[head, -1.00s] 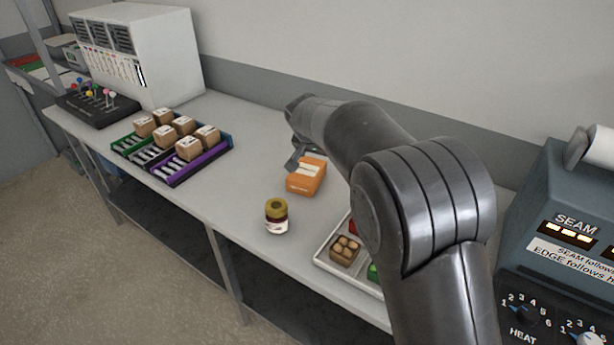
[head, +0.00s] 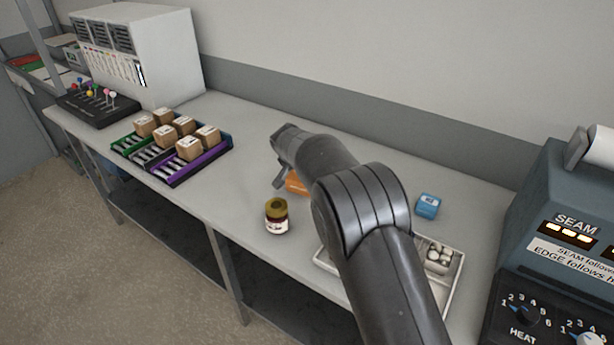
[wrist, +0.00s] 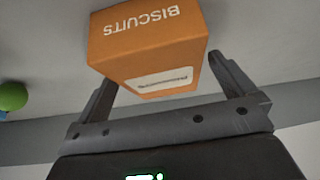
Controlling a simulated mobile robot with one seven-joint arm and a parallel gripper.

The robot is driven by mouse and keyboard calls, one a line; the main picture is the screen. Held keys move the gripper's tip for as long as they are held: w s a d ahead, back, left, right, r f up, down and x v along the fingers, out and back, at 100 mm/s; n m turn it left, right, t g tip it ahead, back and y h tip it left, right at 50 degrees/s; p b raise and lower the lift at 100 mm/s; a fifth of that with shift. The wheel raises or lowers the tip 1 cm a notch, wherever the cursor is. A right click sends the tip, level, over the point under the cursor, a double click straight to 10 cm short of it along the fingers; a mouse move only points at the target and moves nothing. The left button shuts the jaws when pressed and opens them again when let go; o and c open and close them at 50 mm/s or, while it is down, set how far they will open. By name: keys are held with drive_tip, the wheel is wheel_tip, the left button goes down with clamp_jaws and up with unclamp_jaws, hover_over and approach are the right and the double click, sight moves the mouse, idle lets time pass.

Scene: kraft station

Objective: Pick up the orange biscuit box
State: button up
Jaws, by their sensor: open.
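The orange biscuit box (wrist: 150,42), with "BISCUITS" printed on it in white, stands on the counter. In the wrist view it lies just ahead of and partly between the two fingers of my gripper (wrist: 160,78). The fingers are spread apart, one to each side of the box, and are not seen closed on it. In the head view only a small orange part of the box (head: 296,185) shows, as my arm covers the rest. My gripper (head: 279,183) is mostly hidden there behind my wrist.
A jar (head: 277,218) with a yellowish lid stands close in front of the box. A partitioned tray (head: 449,290) is partly behind my arm, with a blue box (head: 427,206) beyond it. Coloured racks (head: 200,170) of brown cartons are at the left. A green ball-like item (wrist: 12,96) shows in the wrist view.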

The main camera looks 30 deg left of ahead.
drive_tip(key=shift+x, duration=1.1)
drive_tip(key=shift+c, duration=0.6)
drive_tip(key=shift+r, duration=0.1)
drive_tip(key=c, duration=1)
